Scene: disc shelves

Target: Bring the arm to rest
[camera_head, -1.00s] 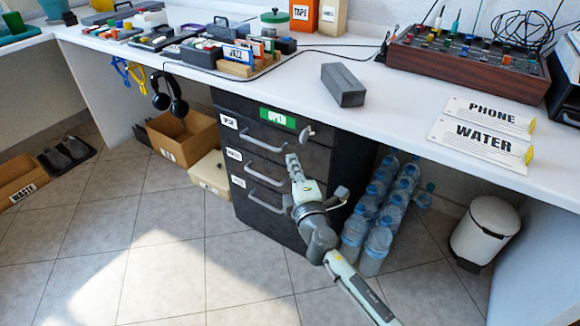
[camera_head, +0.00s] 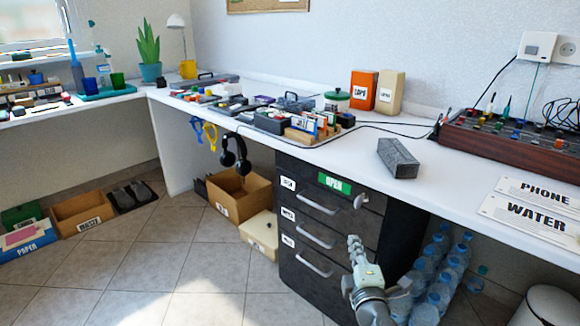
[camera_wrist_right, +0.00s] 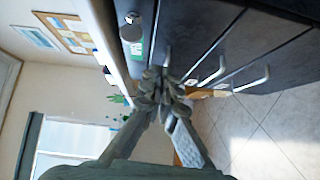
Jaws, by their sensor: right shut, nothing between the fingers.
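My right gripper (camera_head: 354,243) is shut and empty, in front of the dark drawer cabinet (camera_head: 300,275) under the desk. In the right wrist view its closed fingertips (camera_wrist_right: 161,88) meet in the middle, with nothing between them. The cabinet's drawers look closed. Its handles and the knob (camera_head: 360,201) near its top right show apart from my fingers in the head view. My left gripper is not in view.
The white desk (camera_head: 340,170) runs above the cabinet, with a grey block (camera_head: 398,158) near its edge. Blue water bottles (camera_head: 440,275) stand right of the cabinet. A white bin (camera_head: 547,308) is at lower right. Open tiled floor (camera_head: 200,270) lies left.

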